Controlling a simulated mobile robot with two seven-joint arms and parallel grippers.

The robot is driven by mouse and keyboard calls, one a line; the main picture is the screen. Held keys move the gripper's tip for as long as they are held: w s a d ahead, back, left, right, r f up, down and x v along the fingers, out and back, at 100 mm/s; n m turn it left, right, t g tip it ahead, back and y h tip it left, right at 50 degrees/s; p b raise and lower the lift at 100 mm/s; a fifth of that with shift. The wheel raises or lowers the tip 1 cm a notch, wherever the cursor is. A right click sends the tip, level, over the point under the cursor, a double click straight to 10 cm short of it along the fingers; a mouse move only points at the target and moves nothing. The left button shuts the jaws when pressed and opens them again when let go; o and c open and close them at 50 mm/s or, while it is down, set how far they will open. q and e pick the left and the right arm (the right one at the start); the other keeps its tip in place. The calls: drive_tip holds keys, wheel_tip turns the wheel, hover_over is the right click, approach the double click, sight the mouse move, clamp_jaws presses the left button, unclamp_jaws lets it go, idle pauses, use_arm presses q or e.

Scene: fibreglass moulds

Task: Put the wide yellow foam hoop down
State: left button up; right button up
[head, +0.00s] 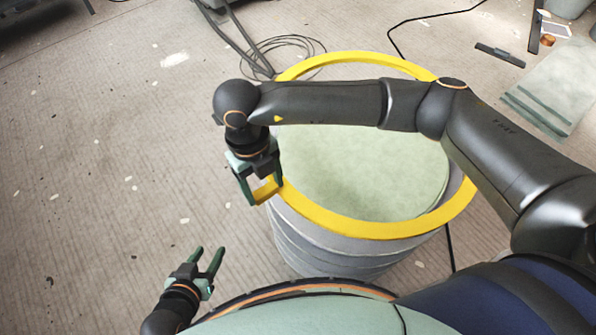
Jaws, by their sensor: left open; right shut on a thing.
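The wide yellow foam hoop (375,227) is a large ring in the middle of the head view. It lies over the top of a grey drum-like body (330,258) with a pale green round face (360,175) inside the ring. I cannot tell whether the hoop rests on the drum or hangs just above it. My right gripper (266,194) is shut on the hoop at its left edge. My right arm crosses above the ring and hides part of it. My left gripper (210,250) is open and empty at the lower left, apart from the hoop.
Dark cables (290,42) lie on the floor behind the drum. A pale green sheet (552,98) and a dark flat bar (500,55) lie at the upper right. The brown floor (100,170) on the left is mostly clear, with small pale scraps.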

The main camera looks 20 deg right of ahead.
wheel_tip(320, 180, down, 10)
drive_tip(key=shift+b, duration=0.45)
drive_tip(key=o, duration=1.4)
drive_tip(key=shift+c, duration=0.2)
drive_tip(key=shift+r, duration=0.15)
drive_tip(key=r, duration=0.4)
drive_tip(key=w+r, duration=0.1)
drive_tip(key=r, duration=0.6)
drive_tip(key=shift+w+a+r+p, duration=0.15)
drive_tip(key=shift+a+r+p, duration=0.1)
drive_tip(key=shift+r+p, duration=0.15)
